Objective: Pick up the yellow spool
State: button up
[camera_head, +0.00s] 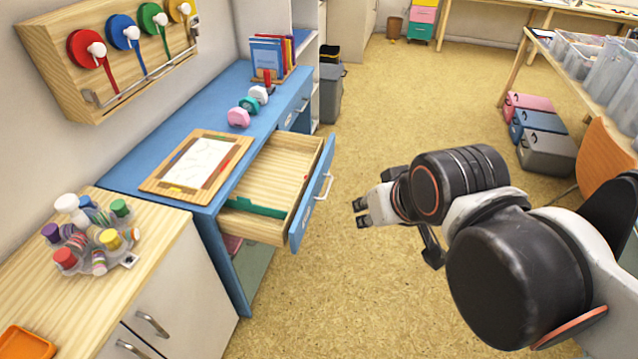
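A yellow spool (180,9) hangs at the right end of the wooden wall rack (62,70) at the top left, partly cut off by the picture's top edge. It has a white knob on its front. Red (78,50), blue (119,38) and green (148,20) spools with hanging ribbons are beside it. My gripper (360,212) is in the middle of the picture, well away from the rack, over the floor right of the open drawer. Its dark fingertips are apart with nothing between them.
The blue desk (150,153) below the rack has its drawer (262,190) pulled out. A clipboard (197,165), small colored items and books (268,58) are on it. A wooden cabinet (172,232) holds a carousel with a smaller yellow-topped item (109,239). The floor (380,120) is clear mid-room.

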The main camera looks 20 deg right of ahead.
aim_at(110, 238)
jog(key=l+u, duration=0.1)
jog(key=u, duration=1.4)
jog(key=k, duration=0.2)
jog(key=k+z, duration=0.25)
jog(key=z, duration=0.2)
jog(key=k+z, duration=0.25)
jog(key=z, duration=0.2)
jog(key=j+z, duration=0.15)
jog(key=z, duration=0.25)
jog(key=j+z, duration=0.15)
jog(key=z, duration=0.25)
jog(key=j+z, duration=0.15)
jog(key=z, duration=0.25)
jog(key=j+z, duration=0.15)
jog(key=z, duration=0.3)
jog(key=j+z, duration=0.1)
jog(key=z, duration=0.3)
jog(key=k+j, duration=0.3)
jog(key=j, duration=0.15)
jog(key=k+j, duration=0.3)
jog(key=j, duration=0.15)
jog(key=k+j, duration=0.3)
jog(key=j, duration=0.2)
jog(key=k+j, duration=0.3)
jog(key=j, duration=0.15)
jog(key=k+j, duration=0.3)
jog(key=j, duration=0.15)
jog(key=k+j, duration=0.3)
jog(key=j, duration=0.15)
